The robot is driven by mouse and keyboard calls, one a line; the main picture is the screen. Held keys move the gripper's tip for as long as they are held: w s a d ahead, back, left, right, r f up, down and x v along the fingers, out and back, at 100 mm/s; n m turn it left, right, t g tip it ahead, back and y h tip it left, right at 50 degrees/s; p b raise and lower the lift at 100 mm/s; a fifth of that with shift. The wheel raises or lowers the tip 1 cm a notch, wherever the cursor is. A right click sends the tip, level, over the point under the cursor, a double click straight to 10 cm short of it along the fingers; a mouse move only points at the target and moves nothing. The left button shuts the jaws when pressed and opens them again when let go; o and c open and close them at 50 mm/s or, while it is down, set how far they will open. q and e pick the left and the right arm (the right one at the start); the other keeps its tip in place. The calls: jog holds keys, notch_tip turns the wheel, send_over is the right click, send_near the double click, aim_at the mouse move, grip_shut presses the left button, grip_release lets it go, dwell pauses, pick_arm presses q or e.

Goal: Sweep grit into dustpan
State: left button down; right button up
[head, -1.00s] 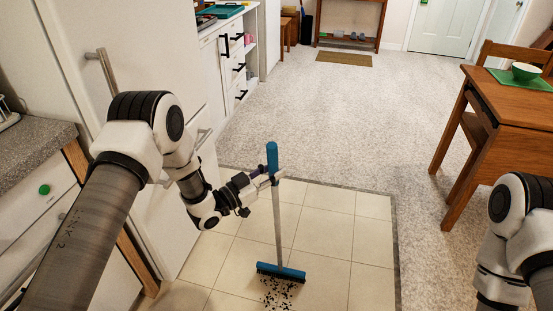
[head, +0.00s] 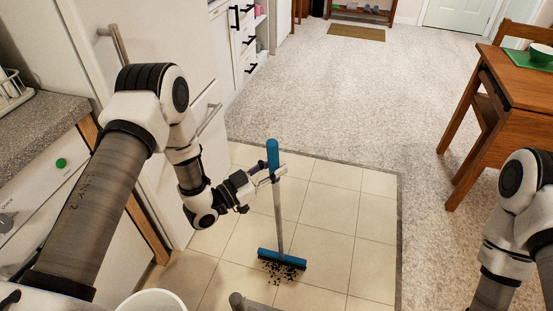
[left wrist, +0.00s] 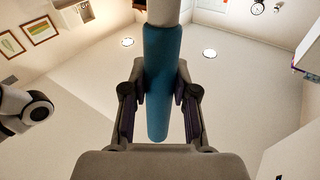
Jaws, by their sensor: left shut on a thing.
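The left wrist view shows the blue grip (left wrist: 158,85) between the two fingers. The broom stands nearly upright, with its blue head (head: 282,259) on the tiled floor. Dark grit (head: 283,273) lies on the tiles along the near side of the head; some may be hidden under it. A grey stub (head: 237,300) shows at the bottom edge, perhaps part of the dustpan; I cannot tell. My right arm is at the right edge, its gripper out of view.
A white round container (head: 152,302) is at the bottom left. A counter (head: 40,125) and white cabinets line the left. A wooden table (head: 522,82) stands at the right on carpet. Tiles (head: 335,235) right of the broom are clear.

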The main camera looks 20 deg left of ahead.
pick_arm(q)
jog(key=s+p, duration=0.2)
jog(key=s, duration=0.7)
jog(key=shift+s, duration=0.2)
jog(key=s+b, duration=0.2)
jog(key=s, duration=0.7)
jog(key=shift+b, duration=0.3)
jog(key=shift+r, duration=0.1)
